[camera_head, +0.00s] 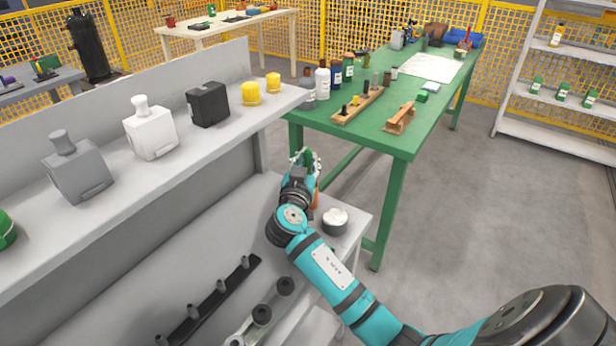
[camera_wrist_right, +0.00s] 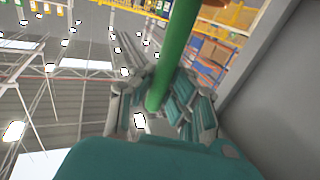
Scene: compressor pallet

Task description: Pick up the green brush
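The green brush shows as a long green handle (camera_wrist_right: 174,55) in the right wrist view, slanting between the fingers of my right gripper (camera_wrist_right: 163,100). The fingers lie close on both sides of the handle and appear shut on it. In the head view, my right gripper (camera_head: 307,158) is over the right end of the grey bench, with a small strip of green between its fingers. The brush's head cannot be made out clearly. My left gripper is not in view.
A grey can with white contents (camera_head: 335,221) stands just right of my right wrist. A raised grey shelf (camera_head: 190,150) with blocky parts and yellow pieces lies to the left. The green table (camera_head: 400,140), with bottles and a wooden rack (camera_head: 358,106), stands beyond.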

